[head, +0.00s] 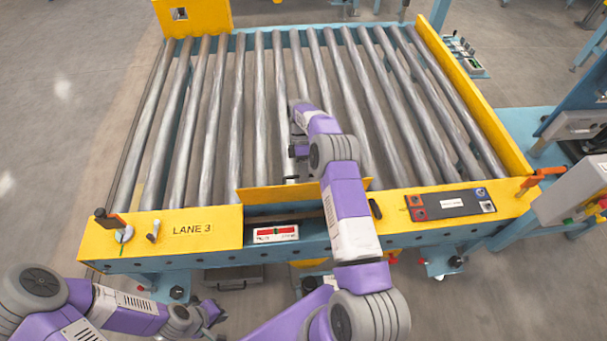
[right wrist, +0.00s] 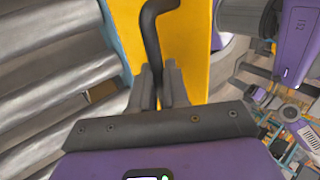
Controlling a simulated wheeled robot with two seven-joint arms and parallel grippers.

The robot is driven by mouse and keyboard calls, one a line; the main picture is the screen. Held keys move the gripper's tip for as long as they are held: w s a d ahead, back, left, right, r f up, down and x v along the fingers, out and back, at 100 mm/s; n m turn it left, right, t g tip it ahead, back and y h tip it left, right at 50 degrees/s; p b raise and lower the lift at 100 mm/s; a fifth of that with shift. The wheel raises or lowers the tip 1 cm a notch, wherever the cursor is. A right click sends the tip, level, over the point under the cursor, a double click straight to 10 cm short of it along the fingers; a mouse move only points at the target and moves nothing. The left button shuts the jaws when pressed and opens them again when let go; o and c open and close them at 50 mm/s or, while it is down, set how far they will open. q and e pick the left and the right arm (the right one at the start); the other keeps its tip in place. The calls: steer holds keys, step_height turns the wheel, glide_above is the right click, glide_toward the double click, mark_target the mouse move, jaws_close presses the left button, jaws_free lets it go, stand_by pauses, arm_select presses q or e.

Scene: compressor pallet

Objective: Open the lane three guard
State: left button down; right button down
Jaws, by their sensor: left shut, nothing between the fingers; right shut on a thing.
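The lane three guard (head: 275,194) is a yellow plate at the near end of the rollers, behind a gap in the yellow front panel marked LANE 3 (head: 190,229). My forearm covers part of it. My right gripper (head: 292,176) is over the near roller ends beside the guard. In the right wrist view its fingers (right wrist: 160,88) are shut on a dark bent handle (right wrist: 151,35) that runs over a yellow surface (right wrist: 195,60). In the head view the handle is mostly hidden. My left gripper (head: 212,314) is shut and empty, low in front of the conveyor.
Rollers (head: 210,120) fill the conveyor, with a yellow rail (head: 470,95) on the right. A small lever (head: 105,218) stands at the front left, a button panel (head: 450,203) and orange handle (head: 540,175) at the front right. Floor at the left is clear.

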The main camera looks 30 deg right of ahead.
steer(key=shift+s+f, duration=0.1)
steer(key=shift+f, duration=0.3)
steer(key=c, duration=1.1)
jaws_free()
steer(key=shift+r, duration=0.1)
steer(key=shift+r, duration=0.1)
step_height(320, 180, up, 10)
steer(key=p, duration=0.3)
